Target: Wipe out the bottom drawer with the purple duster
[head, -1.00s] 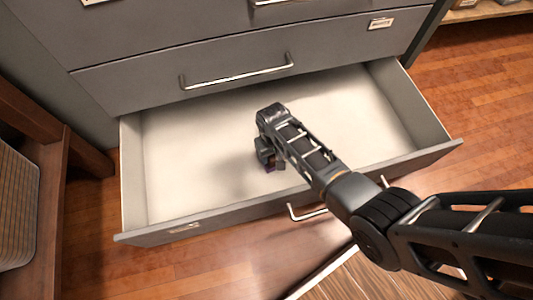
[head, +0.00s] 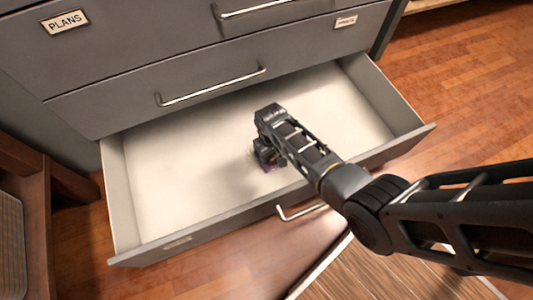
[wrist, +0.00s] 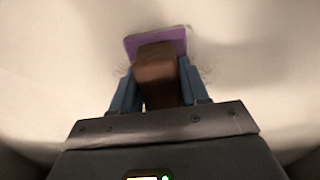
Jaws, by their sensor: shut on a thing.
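The bottom drawer (head: 190,170) is pulled open, and its pale inside floor looks bare apart from my gripper. My gripper (head: 268,160) reaches down over the front wall into the middle of the drawer. In the wrist view my gripper (wrist: 155,88) is shut on the brown handle block of the purple duster (wrist: 178,38). The duster's purple head and thin bristles show just past the fingers, close to the drawer floor. I cannot tell whether it touches. In the head view the duster (head: 271,168) is mostly hidden by my gripper.
Shut grey drawers (head: 130,90) with metal handles rise above the open one. The open drawer's front wall (head: 220,222) and its handle (head: 300,211) lie under my arm. A wooden piece of furniture (head: 40,200) stands at left. Wooden floor lies in front and at right.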

